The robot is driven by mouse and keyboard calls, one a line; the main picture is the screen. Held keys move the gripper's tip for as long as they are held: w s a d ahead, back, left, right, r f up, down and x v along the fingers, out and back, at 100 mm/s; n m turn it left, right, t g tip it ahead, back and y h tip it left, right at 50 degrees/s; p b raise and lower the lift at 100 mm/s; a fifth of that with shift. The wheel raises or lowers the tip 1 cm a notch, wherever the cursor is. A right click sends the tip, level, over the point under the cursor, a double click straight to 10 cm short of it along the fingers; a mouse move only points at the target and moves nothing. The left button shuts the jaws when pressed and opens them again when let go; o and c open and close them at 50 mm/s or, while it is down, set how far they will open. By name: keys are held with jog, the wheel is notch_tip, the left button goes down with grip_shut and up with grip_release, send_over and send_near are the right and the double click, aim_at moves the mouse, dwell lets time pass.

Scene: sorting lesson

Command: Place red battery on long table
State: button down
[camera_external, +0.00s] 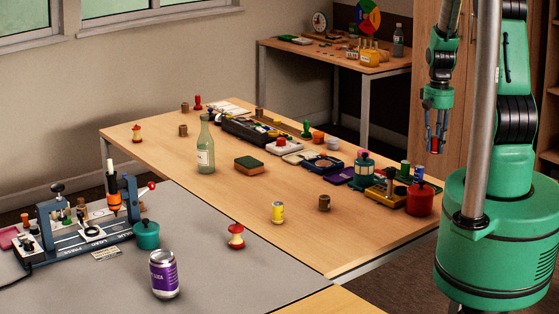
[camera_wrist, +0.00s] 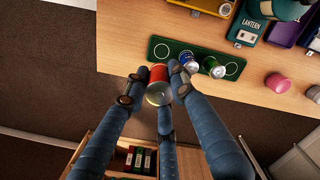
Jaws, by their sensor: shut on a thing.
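The red battery (camera_wrist: 158,75), a red cylinder with a metal end, is between the fingers of my gripper (camera_wrist: 160,88) in the wrist view. My gripper (camera_external: 436,143) is shut on it and hangs in the air near the long table's right end in the external view. The long table (camera_external: 165,152) has a wooden top; its edge (camera_wrist: 120,58) passes behind the battery in the wrist view. A dark green tray (camera_wrist: 174,45) with ringed places lies near this edge. A blue battery (camera_wrist: 189,62) and a green battery (camera_wrist: 214,69) stand in it.
A lantern (camera_external: 362,171), a red pot (camera_external: 420,200) and a yellow device (camera_external: 385,190) crowd the table's right end. A pink object (camera_wrist: 278,83) is right of the tray. Bare wood shows left of the tray. A low shelf (camera_wrist: 125,158) stands below.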

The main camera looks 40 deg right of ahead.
jog(key=shift+f, duration=2.45)
jog(key=shift+f, duration=0.15)
jog(key=shift+f+b, duration=2.35)
jog(key=shift+f, duration=0.9)
jog(key=shift+f, duration=0.4)
jog(key=c, duration=1.4)
grip_release()
jog(key=shift+o, duration=0.2)
jog(key=shift+r, duration=0.2)
jog(key=shift+w+d+r, duration=0.1)
jog(key=shift+r, duration=2.8)
jog(key=shift+w+d+r, duration=0.1)
jog(key=shift+r, duration=2.8)
